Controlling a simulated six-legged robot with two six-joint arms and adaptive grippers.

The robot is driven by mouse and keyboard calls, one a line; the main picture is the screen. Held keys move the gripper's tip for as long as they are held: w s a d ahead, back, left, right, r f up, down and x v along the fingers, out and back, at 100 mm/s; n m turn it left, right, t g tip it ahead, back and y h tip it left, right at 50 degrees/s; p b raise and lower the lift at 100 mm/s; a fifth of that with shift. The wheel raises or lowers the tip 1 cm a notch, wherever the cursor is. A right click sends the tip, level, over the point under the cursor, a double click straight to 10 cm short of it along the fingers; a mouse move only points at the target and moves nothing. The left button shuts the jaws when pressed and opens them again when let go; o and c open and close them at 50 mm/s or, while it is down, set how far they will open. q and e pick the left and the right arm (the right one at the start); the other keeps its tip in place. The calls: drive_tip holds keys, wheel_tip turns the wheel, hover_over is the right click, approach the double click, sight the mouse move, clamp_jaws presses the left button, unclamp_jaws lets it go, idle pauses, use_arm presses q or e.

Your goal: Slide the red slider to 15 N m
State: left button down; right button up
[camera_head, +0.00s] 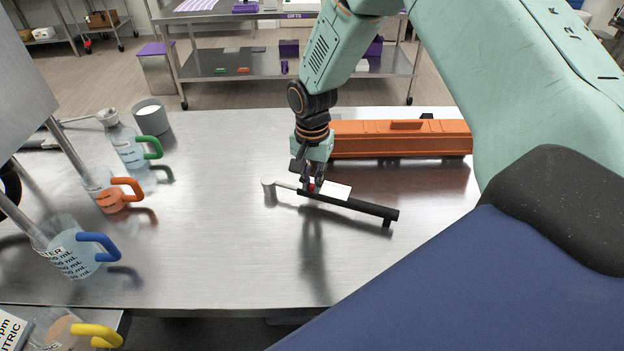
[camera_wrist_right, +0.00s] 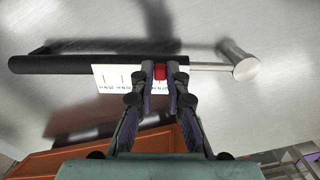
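A torque wrench lies on the metal table, with a black handle (camera_head: 365,206) at the right and a pale metal head (camera_head: 268,181) at the left. In the right wrist view its black handle (camera_wrist_right: 60,64) is at the left and its round metal head (camera_wrist_right: 240,62) at the right. A white scale card (camera_wrist_right: 113,78) with black marks sits along it; the numbers are too small to read. The red slider (camera_wrist_right: 159,72) is at the card's head end, between the fingertips of my right gripper (camera_head: 312,186), which look closed against it. My left gripper is not in view.
An orange case (camera_head: 400,140) lies just behind the wrench. Several jugs with coloured handles stand at the left, among them an orange-handled one (camera_head: 108,190) and a blue-handled one (camera_head: 75,252). The table between jugs and wrench, and in front of the wrench, is clear.

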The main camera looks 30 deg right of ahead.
clamp_jaws()
idle(0.3)
drive_tip(key=shift+s+d+r+p, duration=0.15)
drive_tip(key=shift+s+p, duration=0.1)
drive_tip(key=shift+p, duration=0.2)
drive_tip(key=shift+s+d+p, duration=0.35)
drive_tip(key=shift+s+p, duration=0.2)
drive_tip(key=shift+s+d, duration=0.35)
drive_tip(key=shift+d, duration=0.05)
drive_tip(key=shift+o, duration=0.3)
unclamp_jaws()
drive_tip(key=o, duration=0.3)
drive_tip(key=shift+w+a, duration=0.3)
drive_tip(key=shift+o, duration=0.9)
drive_tip(key=shift+f, duration=0.2)
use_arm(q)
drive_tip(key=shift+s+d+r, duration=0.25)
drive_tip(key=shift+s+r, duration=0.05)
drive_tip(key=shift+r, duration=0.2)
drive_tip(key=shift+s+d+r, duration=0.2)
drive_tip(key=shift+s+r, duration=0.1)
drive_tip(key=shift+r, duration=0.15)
use_arm(e)
drive_tip(key=shift+s+d+r, duration=0.15)
drive_tip(key=shift+d, duration=0.05)
